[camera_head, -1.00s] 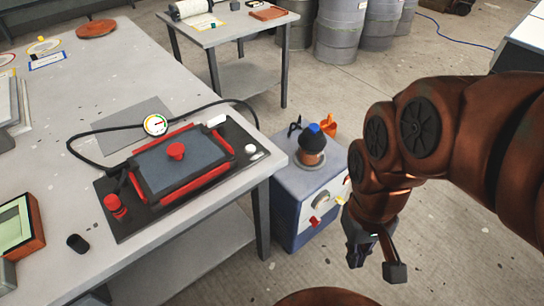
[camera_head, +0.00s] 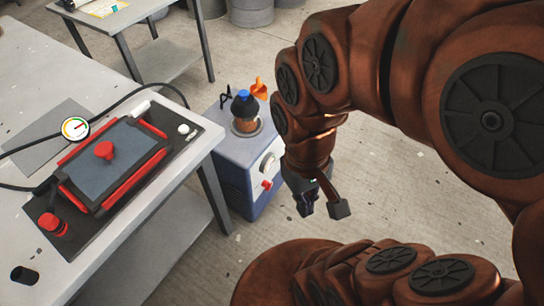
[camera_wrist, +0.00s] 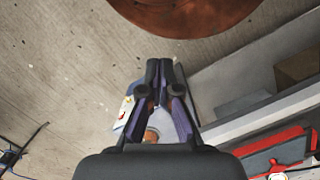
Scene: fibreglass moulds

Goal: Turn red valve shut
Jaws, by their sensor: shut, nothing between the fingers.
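A red knob (camera_head: 53,224) stands on the front left corner of the dark board on the workbench. A second red knob (camera_head: 104,150) sits on the middle of the grey mould lid (camera_head: 125,165). A small red part (camera_head: 267,184) is on the front of the blue cabinet; I cannot tell which of these is the valve. My gripper (camera_head: 323,206) hangs over the floor, right of the cabinet, apart from all three. In the wrist view my gripper (camera_wrist: 160,66) has its fingertips together, with nothing held.
The workbench (camera_head: 30,110) bears a pressure gauge (camera_head: 75,128) with a black hose and a dark cup (camera_head: 25,275). The blue cabinet (camera_head: 235,180) carries a dark-topped pot (camera_head: 244,112) and an orange item (camera_head: 259,88). Floor between cabinet and gripper is clear.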

